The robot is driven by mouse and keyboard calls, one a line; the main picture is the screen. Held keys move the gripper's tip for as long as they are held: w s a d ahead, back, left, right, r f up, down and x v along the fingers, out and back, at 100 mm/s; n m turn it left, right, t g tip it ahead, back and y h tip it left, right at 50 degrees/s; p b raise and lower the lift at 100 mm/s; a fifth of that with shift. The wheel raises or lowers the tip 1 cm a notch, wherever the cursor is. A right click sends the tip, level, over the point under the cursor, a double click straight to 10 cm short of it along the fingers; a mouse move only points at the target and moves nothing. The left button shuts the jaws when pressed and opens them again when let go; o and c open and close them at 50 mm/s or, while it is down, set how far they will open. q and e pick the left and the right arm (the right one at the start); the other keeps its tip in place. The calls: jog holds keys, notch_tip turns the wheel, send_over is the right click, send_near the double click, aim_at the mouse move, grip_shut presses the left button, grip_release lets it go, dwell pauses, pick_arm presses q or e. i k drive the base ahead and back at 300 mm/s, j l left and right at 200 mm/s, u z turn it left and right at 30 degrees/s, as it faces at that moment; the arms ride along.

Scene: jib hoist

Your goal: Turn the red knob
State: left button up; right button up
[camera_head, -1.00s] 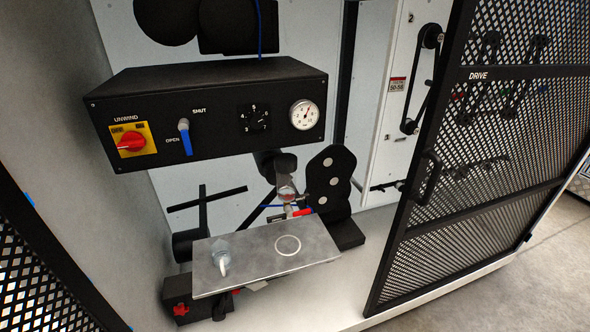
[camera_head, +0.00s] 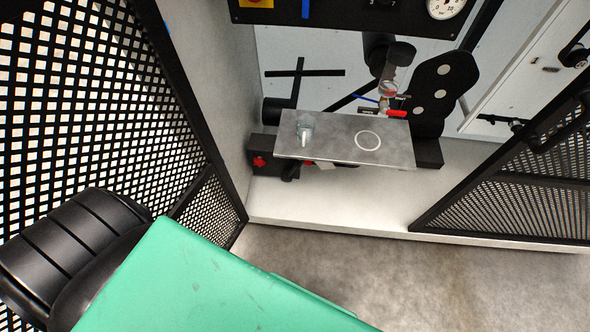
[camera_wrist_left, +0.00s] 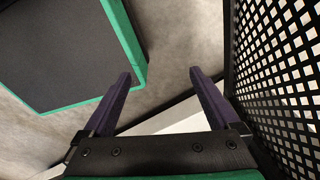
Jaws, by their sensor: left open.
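A small red star-shaped knob (camera_head: 259,161) sits on the black block under the left end of the metal plate (camera_head: 345,139). At the top edge of the head view, only the lower part of a yellow plate (camera_head: 257,3) with a bit of red shows; the rest of that red switch is cut off. My left gripper (camera_wrist_left: 160,76) shows in the left wrist view, open and empty, with its two dark fingers apart above the floor. No knob is in that wrist view. My right gripper is not in view.
A clear fitting (camera_head: 304,130) stands on the plate. A black mesh panel (camera_head: 100,95) stands at the left and a mesh door (camera_head: 530,190) at the right. The floor (camera_head: 350,265) in front is open.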

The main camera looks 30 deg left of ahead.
aim_at(258, 161)
jog(key=u, duration=0.9)
jog(key=k+l+u, duration=0.1)
jog(key=u, duration=0.3)
jog(key=k+u, duration=0.4)
jog(key=k+j+u, duration=0.1)
jog(key=u, duration=0.3)
jog(key=k+j+u, duration=0.1)
jog(key=k+u, duration=0.15)
jog(key=u, duration=0.15)
